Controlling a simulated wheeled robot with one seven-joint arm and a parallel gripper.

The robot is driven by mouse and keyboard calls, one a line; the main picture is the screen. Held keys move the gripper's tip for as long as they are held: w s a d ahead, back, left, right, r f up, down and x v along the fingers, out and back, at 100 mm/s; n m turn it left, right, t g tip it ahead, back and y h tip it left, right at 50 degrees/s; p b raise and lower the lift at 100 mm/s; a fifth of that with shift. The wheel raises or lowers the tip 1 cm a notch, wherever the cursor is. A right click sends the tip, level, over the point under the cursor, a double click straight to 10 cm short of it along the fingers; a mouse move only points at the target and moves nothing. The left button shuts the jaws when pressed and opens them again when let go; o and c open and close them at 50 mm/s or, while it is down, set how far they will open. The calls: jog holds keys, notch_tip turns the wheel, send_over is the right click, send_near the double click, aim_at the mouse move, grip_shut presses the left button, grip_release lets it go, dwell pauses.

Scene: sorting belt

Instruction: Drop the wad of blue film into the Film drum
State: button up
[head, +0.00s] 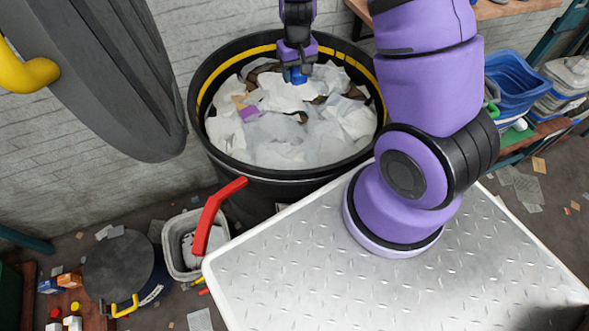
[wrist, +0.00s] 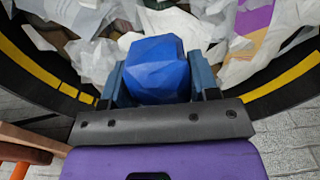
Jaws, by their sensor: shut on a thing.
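The wad of blue film (wrist: 157,68) is a faceted blue lump between the two fingers of my gripper (wrist: 158,85) in the wrist view. My gripper (head: 296,74) is shut on it, and the wad also shows as a small blue patch (head: 298,77) in the head view. The drum (head: 195,104) is a large black barrel with a yellow band inside its rim, filled with crumpled whitish film and scraps. My gripper and the wad are over the drum's mouth, towards its far side. No label reading Film is visible. I cannot tell whether the wad touches the contents.
A dark grey lid-like panel (head: 110,70) with a yellow handle hangs at the upper left. A red lever (head: 215,215) and a grey bin (head: 180,245) are near the drum's front. Blue tubs (head: 515,80) are stacked at the right. Litter lies on the floor.

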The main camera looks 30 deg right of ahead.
jog(key=shift+d+f, duration=0.1)
jog(key=shift+f, duration=1.35)
jog(key=o, duration=1)
notch_tip(320, 180, up, 11)
jog(key=shift+f, duration=0.1)
